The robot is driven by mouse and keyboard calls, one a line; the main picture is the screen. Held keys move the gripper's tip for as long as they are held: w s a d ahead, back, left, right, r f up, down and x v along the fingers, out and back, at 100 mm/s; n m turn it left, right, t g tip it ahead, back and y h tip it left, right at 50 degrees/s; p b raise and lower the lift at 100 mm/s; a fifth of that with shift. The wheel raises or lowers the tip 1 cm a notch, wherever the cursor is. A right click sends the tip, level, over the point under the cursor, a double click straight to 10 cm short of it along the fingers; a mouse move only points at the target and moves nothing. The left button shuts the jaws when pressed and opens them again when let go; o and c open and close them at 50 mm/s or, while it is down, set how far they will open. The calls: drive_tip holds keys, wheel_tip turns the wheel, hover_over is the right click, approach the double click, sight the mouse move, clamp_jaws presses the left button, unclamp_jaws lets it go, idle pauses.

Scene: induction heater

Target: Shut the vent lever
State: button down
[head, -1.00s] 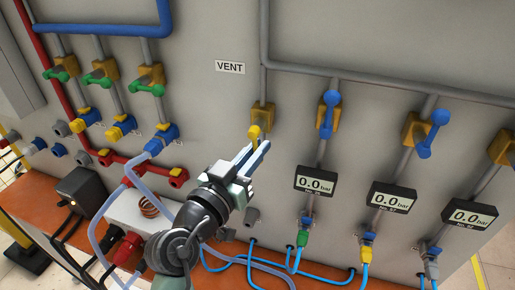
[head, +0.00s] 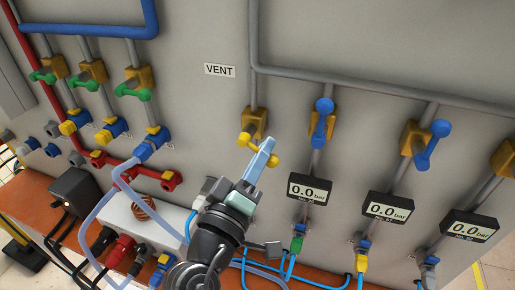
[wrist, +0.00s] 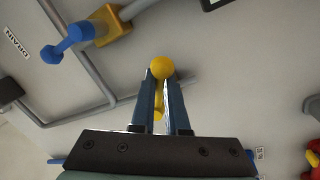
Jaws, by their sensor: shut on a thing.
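The vent lever (head: 245,139) is yellow with rounded ends. It sits on a brass-coloured valve body (head: 258,117) on the grey pipe below the VENT label (head: 220,70). In the head view the lever lies slanted across the pipe line, its lower right end showing past my fingers. My gripper (head: 266,148) is at the lever with its blue fingers closed around it. In the wrist view the lever's yellow ball end (wrist: 162,68) sits between my fingertips (wrist: 161,78), with more yellow between the fingers lower down. The fingers hide the lever's middle.
Blue-handled valves (head: 323,117) stand to the right, above pressure displays (head: 310,188) reading 0.0 bar. Green-handled valves (head: 133,90) are at the left. Hoses and a white box (head: 140,225) are below. The panel around the VENT label is clear.

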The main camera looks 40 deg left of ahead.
drive_tip(key=n+p, duration=0.2)
drive_tip(key=d+n+p, duration=0.1)
drive_tip(key=n, duration=0.1)
drive_tip(key=shift+w+d+r+y, duration=0.1)
drive_tip(key=shift+w+r+y, duration=0.2)
drive_tip(key=shift+r, duration=0.1)
drive_tip(key=shift+d+r+n+y+p, duration=0.1)
drive_tip(key=shift+r+n+y+p, duration=0.2)
drive_tip(key=shift+n+p, duration=0.45)
drive_tip(key=shift+r+n+y+p, duration=0.15)
drive_tip(key=shift+n+y+p, duration=0.2)
drive_tip(key=shift+n, duration=0.6)
drive_tip(key=shift+r, duration=0.1)
drive_tip(key=c, duration=0.8)
unclamp_jaws()
drive_tip(key=shift+r, duration=0.1)
